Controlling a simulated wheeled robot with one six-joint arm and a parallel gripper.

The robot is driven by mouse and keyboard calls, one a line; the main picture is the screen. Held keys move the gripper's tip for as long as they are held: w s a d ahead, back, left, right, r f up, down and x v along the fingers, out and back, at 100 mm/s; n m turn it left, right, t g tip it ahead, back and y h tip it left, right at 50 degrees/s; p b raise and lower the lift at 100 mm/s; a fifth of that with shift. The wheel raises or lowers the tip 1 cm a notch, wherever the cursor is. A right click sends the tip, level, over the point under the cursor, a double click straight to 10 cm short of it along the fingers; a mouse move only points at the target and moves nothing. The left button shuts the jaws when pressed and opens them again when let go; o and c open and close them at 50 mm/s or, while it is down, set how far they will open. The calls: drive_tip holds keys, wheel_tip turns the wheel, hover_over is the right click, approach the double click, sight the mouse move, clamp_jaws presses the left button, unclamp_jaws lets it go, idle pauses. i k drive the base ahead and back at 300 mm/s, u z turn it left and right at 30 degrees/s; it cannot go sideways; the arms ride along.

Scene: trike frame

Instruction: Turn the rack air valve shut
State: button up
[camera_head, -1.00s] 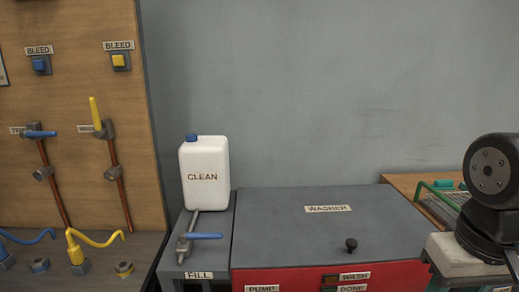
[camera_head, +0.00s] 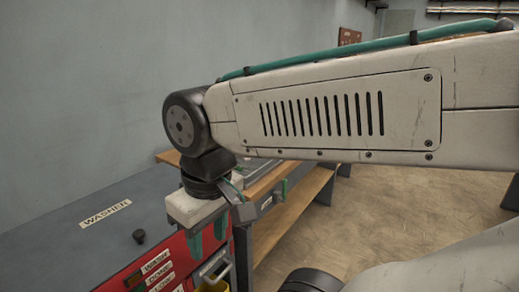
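No rack air valve can be made out in the present view. My gripper (camera_head: 208,240) hangs from the wrist at the end of my arm, beside the washer's right front corner. Its pale body shows below the black wrist joint, with two teal fingers pointing down. The fingers look apart, with nothing seen between them.
The grey-topped washer (camera_head: 65,240), with a black knob (camera_head: 139,236) and red front, stands at lower left. A wooden bench (camera_head: 290,215) runs behind my gripper. Open floor (camera_head: 400,215) lies to the right. My arm hides much of the background.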

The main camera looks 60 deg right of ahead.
sight(283, 200)
drive_tip(key=z, duration=1.4)
